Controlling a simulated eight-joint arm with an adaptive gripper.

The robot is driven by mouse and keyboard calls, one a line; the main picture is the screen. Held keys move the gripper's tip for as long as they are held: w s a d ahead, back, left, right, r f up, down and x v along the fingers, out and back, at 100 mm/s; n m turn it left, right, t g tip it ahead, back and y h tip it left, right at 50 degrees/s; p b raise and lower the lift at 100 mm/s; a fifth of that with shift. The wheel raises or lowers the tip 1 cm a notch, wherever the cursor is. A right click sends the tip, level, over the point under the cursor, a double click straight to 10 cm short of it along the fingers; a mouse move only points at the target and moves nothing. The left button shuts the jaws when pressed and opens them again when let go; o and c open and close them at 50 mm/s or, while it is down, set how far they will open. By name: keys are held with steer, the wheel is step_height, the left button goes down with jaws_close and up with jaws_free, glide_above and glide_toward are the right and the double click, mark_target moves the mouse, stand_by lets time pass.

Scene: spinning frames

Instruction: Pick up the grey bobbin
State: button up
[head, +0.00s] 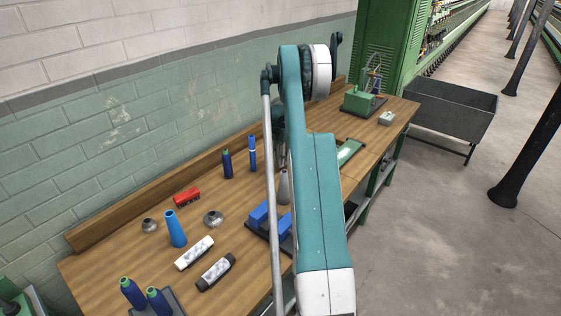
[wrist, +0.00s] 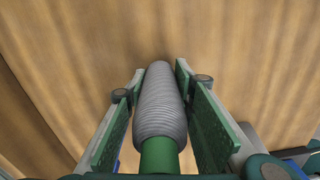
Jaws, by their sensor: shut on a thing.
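The grey bobbin (wrist: 163,105) fills the middle of the wrist view. It has ridged grey thread wound on a green tube. My gripper (wrist: 160,110) has one green-padded finger on each side of it and is shut on it. Whether the bobbin's far end touches the wooden table cannot be told. In the head view my own arm covers most of the gripper. A grey tapered shape (head: 284,187) shows beside the arm, but I cannot tell whether it is the bobbin.
The wooden bench (head: 130,258) runs along a brick wall. It holds a blue cone (head: 175,229), a red box (head: 187,197), two patterned cylinders, blue-and-green bobbins (head: 132,293) and blue blocks (head: 260,213). A green machine (head: 361,100) stands at the far end. A dark bin (head: 450,108) stands beyond the bench.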

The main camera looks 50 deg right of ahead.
step_height(320, 180, up, 9)
stand_by(0.5)
